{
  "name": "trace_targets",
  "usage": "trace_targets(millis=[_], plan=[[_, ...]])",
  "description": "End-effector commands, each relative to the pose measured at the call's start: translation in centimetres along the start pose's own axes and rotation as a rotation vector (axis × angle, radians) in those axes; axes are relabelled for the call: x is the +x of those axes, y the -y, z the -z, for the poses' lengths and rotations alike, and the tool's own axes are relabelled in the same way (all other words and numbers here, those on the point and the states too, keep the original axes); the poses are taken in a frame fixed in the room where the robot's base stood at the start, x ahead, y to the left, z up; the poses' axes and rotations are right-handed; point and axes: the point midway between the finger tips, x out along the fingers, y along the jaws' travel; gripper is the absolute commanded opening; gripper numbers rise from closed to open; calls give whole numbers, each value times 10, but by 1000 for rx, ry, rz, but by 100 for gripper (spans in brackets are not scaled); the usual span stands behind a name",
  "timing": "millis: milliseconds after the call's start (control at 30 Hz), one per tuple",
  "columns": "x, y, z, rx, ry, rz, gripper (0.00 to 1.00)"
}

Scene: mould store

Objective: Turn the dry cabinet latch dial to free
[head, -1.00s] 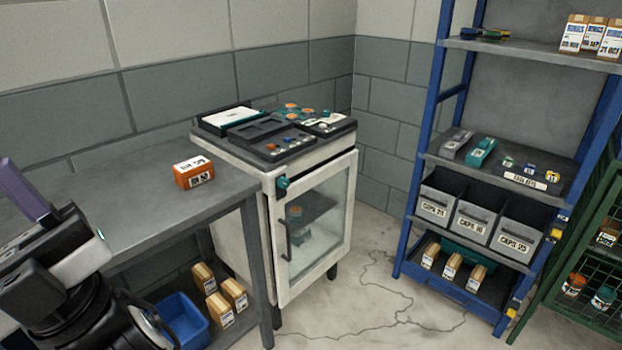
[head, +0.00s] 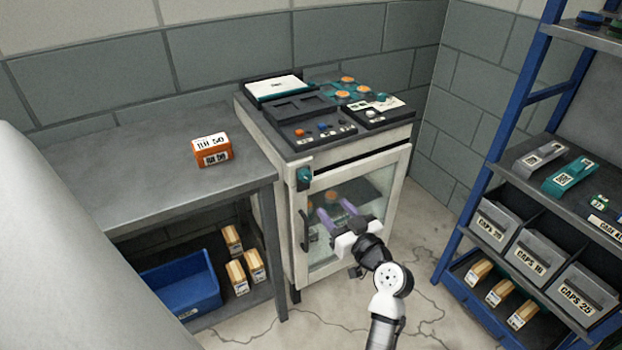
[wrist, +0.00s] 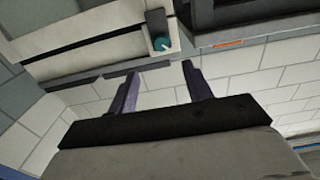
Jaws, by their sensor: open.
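The dry cabinet (head: 272,222) is a white cabinet with a glass door, standing right of the grey bench. Its teal latch dial (head: 304,178) sits on a dark plate at the door's upper left corner. In the wrist view the dial (wrist: 160,44) shows near the top, beyond my fingertips. My gripper (head: 333,210) is open and empty in front of the glass door, below and right of the dial, apart from it. Its two purple fingers also show in the wrist view (wrist: 160,80). I cannot read any marks around the dial.
A dark door handle (head: 305,230) is below the dial. Trays and controls (head: 320,110) cover the cabinet top. An orange box (head: 212,150) lies on the bench (head: 130,165); a blue bin (head: 180,288) is beneath. A blue shelf rack (head: 470,212) with grey bins stands right. Floor between is open.

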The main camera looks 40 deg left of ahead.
Motion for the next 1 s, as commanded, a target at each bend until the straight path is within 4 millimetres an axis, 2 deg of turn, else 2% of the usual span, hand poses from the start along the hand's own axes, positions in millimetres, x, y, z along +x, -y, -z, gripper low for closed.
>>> trace_targets(millis=[167, 500, 700, 1000], plan=[[35, 1, 6, 2, -4, 3, 50], [103, 2, 5, 4, -3, 1, 50], [123, 0, 3, 1, -3, -2, 50], [128, 0, 2, 0, -2, -2, 50]])
